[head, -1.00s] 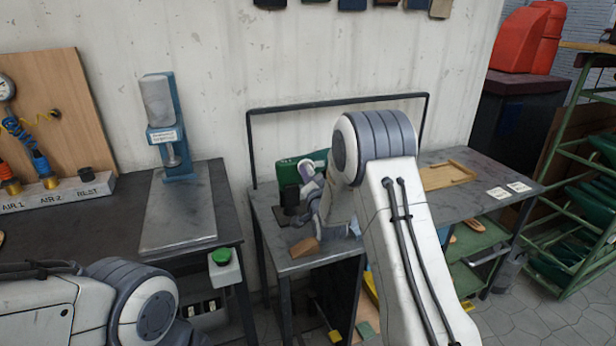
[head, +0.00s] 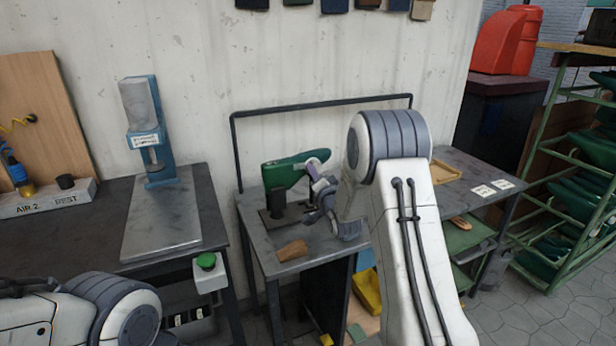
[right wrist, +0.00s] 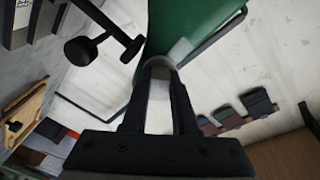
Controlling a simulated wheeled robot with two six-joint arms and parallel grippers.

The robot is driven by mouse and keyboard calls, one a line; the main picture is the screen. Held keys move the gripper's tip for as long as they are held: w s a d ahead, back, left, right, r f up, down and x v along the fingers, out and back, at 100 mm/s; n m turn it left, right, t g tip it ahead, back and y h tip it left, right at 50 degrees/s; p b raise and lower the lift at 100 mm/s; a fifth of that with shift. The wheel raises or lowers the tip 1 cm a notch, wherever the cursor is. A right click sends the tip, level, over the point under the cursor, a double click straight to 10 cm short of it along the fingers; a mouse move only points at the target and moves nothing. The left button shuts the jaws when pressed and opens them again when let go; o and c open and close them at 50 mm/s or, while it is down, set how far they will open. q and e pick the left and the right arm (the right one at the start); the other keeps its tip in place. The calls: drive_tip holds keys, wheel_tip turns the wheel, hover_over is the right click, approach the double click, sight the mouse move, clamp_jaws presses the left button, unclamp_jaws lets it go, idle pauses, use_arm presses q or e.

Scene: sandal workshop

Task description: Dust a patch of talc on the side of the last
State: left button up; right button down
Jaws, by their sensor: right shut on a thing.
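The green last (head: 284,172) sits on a dark stand (head: 277,205) on the grey bench. It fills the upper middle of the right wrist view (right wrist: 190,22). My right gripper (head: 318,180) is at the last's right end. In the right wrist view its black fingers (right wrist: 160,92) are shut on a pale thing (right wrist: 159,112), which looks like a talc applicator. Its rounded pale end overlaps the last's edge there; I cannot tell whether they touch. No talc patch can be made out. My left gripper is out of view; only its arm shows at lower left.
A tan block (head: 292,250) lies near the bench's front edge. A shallow wooden tray (head: 446,174) and white cards are on the bench's right part. A blue press (head: 153,150) stands on the left table. A black rail (head: 320,104) runs behind the last.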

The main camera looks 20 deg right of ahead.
drive_tip(key=shift+d, duration=0.15)
drive_tip(key=shift+w+a+b, duration=0.2)
drive_tip(key=shift+a+b, duration=0.2)
drive_tip(key=shift+a, duration=0.5)
drive_tip(key=shift+w+a+b, duration=0.15)
drive_tip(key=shift+a+b, duration=0.2)
drive_tip(key=shift+a, duration=0.55)
drive_tip(key=shift+w+a+f+b, duration=0.1)
drive_tip(key=shift+a+b, duration=0.45)
drive_tip(key=shift+a, duration=1)
drive_tip(key=s+b, duration=0.1)
drive_tip(key=s, duration=0.5)
drive_tip(key=shift+a, duration=0.25)
drive_tip(key=shift+b, duration=0.3)
drive_tip(key=s, duration=0.3)
drive_tip(key=shift+a+b, duration=0.2)
drive_tip(key=shift+b, duration=0.15)
